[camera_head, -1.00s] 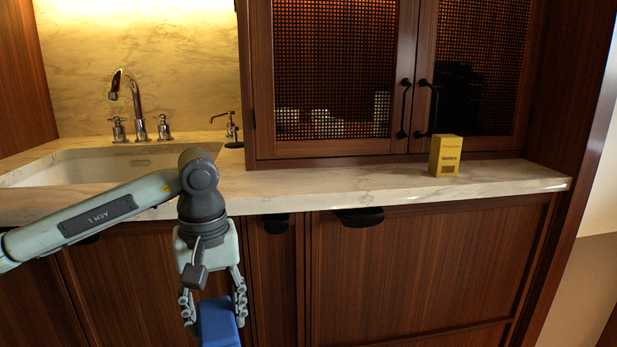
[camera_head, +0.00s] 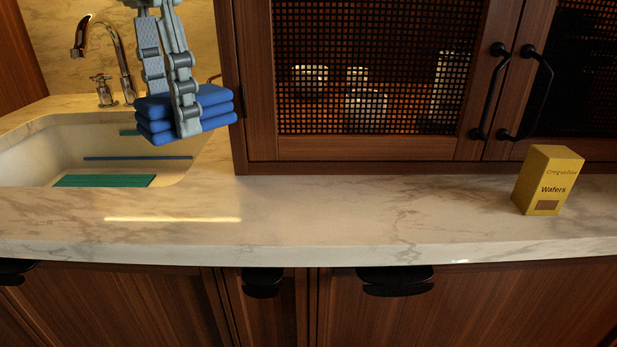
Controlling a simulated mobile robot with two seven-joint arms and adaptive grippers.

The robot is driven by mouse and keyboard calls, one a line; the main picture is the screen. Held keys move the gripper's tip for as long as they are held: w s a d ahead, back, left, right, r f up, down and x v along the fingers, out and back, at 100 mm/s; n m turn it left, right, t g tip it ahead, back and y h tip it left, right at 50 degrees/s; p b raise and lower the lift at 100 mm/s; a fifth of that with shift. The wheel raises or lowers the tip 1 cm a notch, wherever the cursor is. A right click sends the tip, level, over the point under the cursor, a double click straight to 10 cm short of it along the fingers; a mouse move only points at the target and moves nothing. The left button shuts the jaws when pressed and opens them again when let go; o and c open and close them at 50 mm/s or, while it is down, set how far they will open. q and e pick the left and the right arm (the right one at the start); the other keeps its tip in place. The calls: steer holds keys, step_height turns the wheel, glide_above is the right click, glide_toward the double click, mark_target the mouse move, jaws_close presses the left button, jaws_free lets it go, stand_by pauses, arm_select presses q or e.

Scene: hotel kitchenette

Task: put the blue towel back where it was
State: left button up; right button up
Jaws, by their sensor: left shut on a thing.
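The blue towel (camera_head: 215,110) is folded into a thick stack of layers. My left gripper (camera_head: 182,108) is shut on it, fingers pointing down, at the upper left of the head view. The towel appears in front of the right end of the sink and the left edge of the cabinet. It looks held above the counter, though the exact height is hard to tell. My right gripper does not show.
The marble counter (camera_head: 330,215) is clear in the middle. A yellow wafers box (camera_head: 547,180) stands at the right. The sink (camera_head: 60,150) with green and blue strips lies left, with a tap (camera_head: 122,60) behind. A mesh-door cabinet (camera_head: 375,70) rises at the back.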

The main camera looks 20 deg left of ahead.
mark_target(285, 217)
arm_select(q)
steer(key=shift+w+d+f, duration=0.1)
steer(key=shift+w+d, duration=0.05)
steer(key=shift+w, duration=0.1)
steer(key=d+f+b, duration=0.1)
steer(key=d, duration=0.1)
steer(key=d+f+b, duration=0.1)
steer(key=d, duration=0.1)
steer(key=d+f+b, duration=0.1)
steer(key=d+f, duration=0.1)
steer(key=shift+w+d, duration=0.25)
steer(key=shift+d, duration=0.05)
steer(key=d, duration=0.1)
steer(key=d+f, duration=0.2)
steer(key=d, duration=0.1)
steer(key=shift+w, duration=0.35)
steer(key=shift+w+d+f, duration=0.1)
steer(key=shift+d+f, duration=0.25)
steer(key=shift+f, duration=0.1)
step_height(285, 217, down, 3)
steer(key=shift+a+f, duration=0.1)
steer(key=shift+f, duration=0.2)
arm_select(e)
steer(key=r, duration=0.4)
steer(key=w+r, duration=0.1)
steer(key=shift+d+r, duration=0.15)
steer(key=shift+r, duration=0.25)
